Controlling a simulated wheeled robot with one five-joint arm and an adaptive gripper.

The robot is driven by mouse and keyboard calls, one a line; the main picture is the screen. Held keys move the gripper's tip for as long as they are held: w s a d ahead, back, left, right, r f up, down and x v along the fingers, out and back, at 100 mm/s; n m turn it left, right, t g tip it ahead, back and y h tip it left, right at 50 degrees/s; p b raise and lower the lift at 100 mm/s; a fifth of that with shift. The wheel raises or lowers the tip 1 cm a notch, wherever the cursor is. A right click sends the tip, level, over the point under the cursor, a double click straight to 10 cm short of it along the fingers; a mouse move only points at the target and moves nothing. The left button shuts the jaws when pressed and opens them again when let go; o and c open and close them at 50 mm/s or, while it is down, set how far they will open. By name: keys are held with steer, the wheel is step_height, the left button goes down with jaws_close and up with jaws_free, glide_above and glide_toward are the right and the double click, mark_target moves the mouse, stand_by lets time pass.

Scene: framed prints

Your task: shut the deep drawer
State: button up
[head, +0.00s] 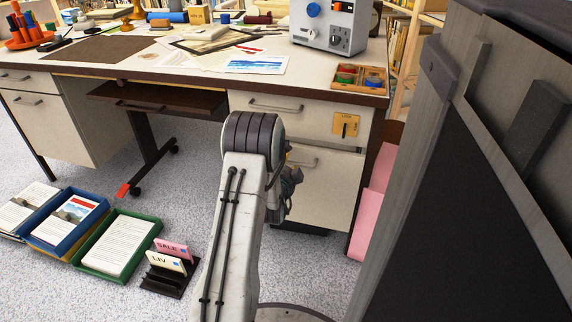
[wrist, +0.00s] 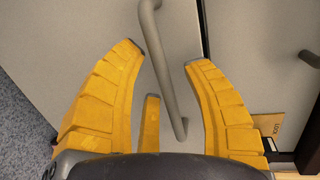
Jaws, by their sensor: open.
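The deep drawer (head: 325,190) is the lower pale front in the desk's right pedestal, under a shallower drawer (head: 265,115). In the wrist view the grey handle (wrist: 165,65) runs between the spread yellow fingers of my gripper (wrist: 161,58). The gripper is open, with the drawer front (wrist: 95,35) beyond it. I cannot tell whether any finger touches the handle. In the head view my arm hides most of the gripper and part of the drawer. How far the drawer stands out is not clear.
A dark-panelled grey board (head: 465,190) stands close on the right. Paper trays (head: 118,245) and a card rack (head: 170,272) lie on the floor at left. A yellow label plate (head: 346,125) is on the upper drawer. Carpet between the trays and desk is clear.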

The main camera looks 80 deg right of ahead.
jaws_close()
stand_by(0.5)
